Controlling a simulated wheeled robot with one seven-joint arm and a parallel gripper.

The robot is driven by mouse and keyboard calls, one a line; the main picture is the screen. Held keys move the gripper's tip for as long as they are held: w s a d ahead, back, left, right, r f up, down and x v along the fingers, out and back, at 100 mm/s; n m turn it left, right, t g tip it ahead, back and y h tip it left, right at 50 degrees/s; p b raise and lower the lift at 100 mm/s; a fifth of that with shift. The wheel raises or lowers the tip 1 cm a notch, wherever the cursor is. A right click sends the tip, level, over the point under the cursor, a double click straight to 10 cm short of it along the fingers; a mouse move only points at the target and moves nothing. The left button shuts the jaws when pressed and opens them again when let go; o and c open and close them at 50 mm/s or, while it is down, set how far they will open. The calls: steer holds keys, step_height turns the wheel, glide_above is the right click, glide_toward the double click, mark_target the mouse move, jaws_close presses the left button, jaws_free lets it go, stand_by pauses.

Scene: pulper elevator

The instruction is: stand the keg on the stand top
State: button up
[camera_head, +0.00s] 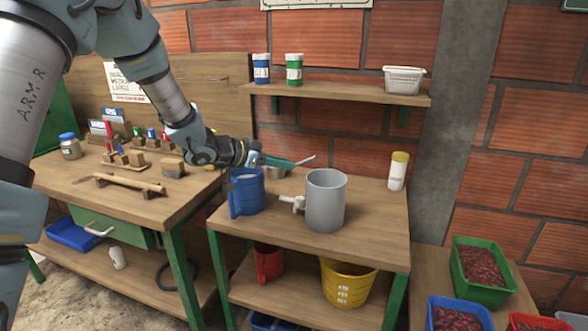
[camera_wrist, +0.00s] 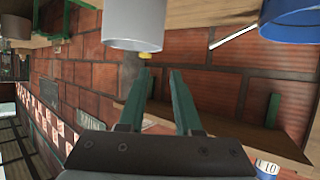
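The keg is a plain grey cylinder (camera_head: 325,203) with a white tap on its left side. It stands upright on the middle wooden table (camera_head: 375,230), and its lower part hides nothing else I can name. It also shows at the top of the wrist view (camera_wrist: 133,22), beyond my fingertips. My gripper (camera_head: 284,162) is left of the keg and above the blue jug, apart from the keg. In the wrist view my gripper (camera_wrist: 159,70) has its two green fingers spread with nothing between them. I cannot tell which surface is the stand top.
A blue jug (camera_head: 246,194) stands left of the keg, with a metal pan close behind. A yellow-lidded bottle (camera_head: 397,171) stands at the right. Crates of red cherries (camera_head: 480,270) sit lower right.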

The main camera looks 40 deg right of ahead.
steer(key=shift+a+r, duration=0.2)
steer(key=shift+a, duration=0.25)
steer(key=w+a+n+t+y, duration=0.3)
steer(key=w+a, duration=0.1)
steer(key=a, duration=0.6)
steer(key=w+a+n+t+y, duration=0.2)
steer(key=w+a+n+y, duration=0.15)
steer(key=a, duration=0.65)
steer(key=w+a+n+t+y, duration=0.2)
steer(key=w+a+n+t, duration=0.15)
steer(key=a, duration=0.65)
steer(key=s+a+f+n+g+y, duration=0.2)
steer(key=s+a+n+g+y, duration=0.2)
steer(key=s+a, duration=1.2)
steer(key=a+n+g, duration=0.2)
steer(key=a+n, duration=0.1)
steer(key=shift+s, duration=0.35)
steer(key=shift+y, duration=0.25)
